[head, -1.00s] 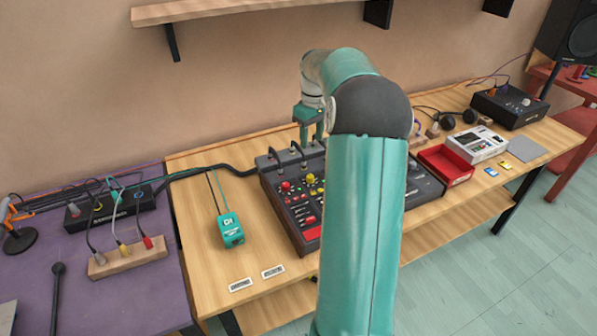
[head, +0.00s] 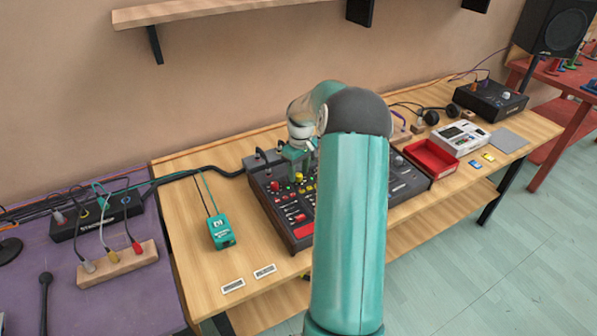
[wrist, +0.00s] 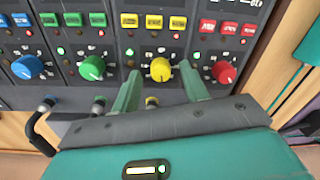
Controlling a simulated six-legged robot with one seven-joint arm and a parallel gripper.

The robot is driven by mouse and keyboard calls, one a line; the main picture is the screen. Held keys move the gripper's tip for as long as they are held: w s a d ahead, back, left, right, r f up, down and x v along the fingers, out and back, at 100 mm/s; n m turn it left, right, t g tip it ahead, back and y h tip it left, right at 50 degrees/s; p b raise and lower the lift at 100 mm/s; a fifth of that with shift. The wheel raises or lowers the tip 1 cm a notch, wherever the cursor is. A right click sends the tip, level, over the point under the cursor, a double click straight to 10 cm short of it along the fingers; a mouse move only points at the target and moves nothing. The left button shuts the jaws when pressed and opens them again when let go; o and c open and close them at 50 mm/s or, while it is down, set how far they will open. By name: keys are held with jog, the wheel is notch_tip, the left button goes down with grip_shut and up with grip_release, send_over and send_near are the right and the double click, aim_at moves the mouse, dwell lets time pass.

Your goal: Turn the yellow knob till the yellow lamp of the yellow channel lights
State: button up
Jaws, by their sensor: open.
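The mixer (head: 304,236) stands on the wooden table. Its yellow knob (wrist: 160,69) sits between the green knob and the red knob in the wrist view, and it also shows below my gripper in the head view (head: 299,177). My gripper (wrist: 159,73) is open, with one finger on each side of the yellow knob; I cannot tell whether they touch it. Yellow buttons (wrist: 153,21) mark the yellow channel. A small green light (wrist: 129,52) glows left of the knob. I cannot make out a lit yellow lamp.
The green knob (wrist: 92,68) and red knob (wrist: 224,72) are close on either side of my fingers. Cable plugs (wrist: 98,106) stand along the mixer edge. A teal box (head: 221,232) and a red tray (head: 431,160) flank the mixer.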

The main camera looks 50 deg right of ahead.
jog(key=shift+f, duration=0.25)
jog(key=shift+c, duration=0.2)
grip_shut()
jog(key=shift+m, duration=0.3)
jog(key=shift+m, duration=2.6)
